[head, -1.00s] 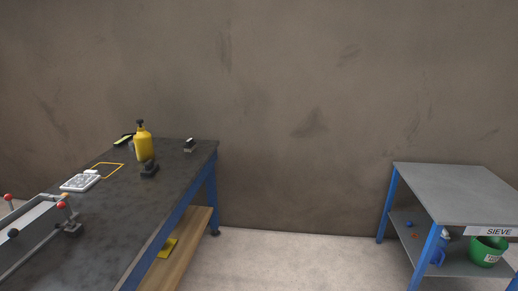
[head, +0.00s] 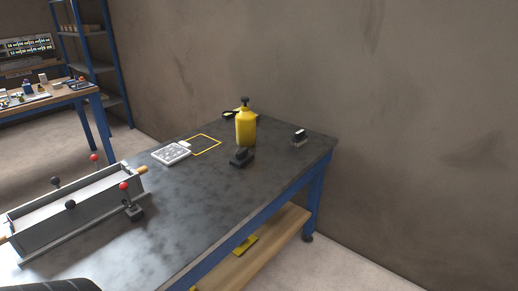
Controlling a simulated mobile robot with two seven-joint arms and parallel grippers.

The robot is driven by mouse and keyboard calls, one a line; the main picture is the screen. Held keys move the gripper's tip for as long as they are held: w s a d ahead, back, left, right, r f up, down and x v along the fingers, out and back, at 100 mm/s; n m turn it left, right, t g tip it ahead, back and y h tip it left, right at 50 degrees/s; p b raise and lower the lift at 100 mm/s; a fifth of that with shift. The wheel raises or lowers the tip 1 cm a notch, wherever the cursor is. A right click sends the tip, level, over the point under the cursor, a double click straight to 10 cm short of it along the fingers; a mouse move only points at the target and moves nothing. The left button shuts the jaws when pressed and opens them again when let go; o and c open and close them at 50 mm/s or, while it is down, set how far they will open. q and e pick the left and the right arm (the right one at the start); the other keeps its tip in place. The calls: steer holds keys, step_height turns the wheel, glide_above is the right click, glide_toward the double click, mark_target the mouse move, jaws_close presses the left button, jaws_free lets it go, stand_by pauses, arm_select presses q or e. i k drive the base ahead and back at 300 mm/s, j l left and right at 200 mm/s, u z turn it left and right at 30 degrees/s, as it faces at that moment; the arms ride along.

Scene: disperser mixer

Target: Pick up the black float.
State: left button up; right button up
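A small black block with a raised grip (head: 241,157), which looks like the black float, sits on the dark metal workbench (head: 200,222). It is just in front of the yellow pump bottle (head: 246,128). A smaller dark block with a pale lower part (head: 299,138) lies further right, near the bench's far right corner. Neither of my grippers is in view.
A grey trough with red-knobbed clamps (head: 75,208) takes up the bench's left part. A white patterned tray (head: 171,153) and a yellow outlined square (head: 206,144) lie behind it. The bench's front middle is clear. Another table (head: 50,102) and blue shelving stand far left.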

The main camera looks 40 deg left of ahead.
mark_target(242, 157)
steer(key=i, duration=1.4)
steer(key=i+u, duration=0.2)
steer(key=i, duration=0.45)
steer(key=i+u, duration=0.25)
steer(key=i, duration=0.45)
steer(key=i+u, duration=0.1)
steer(key=u, duration=0.35)
steer(key=l+u, duration=0.1)
steer(key=u, duration=0.3)
steer(key=i+l+u, duration=0.1)
steer(key=u, duration=1.85)
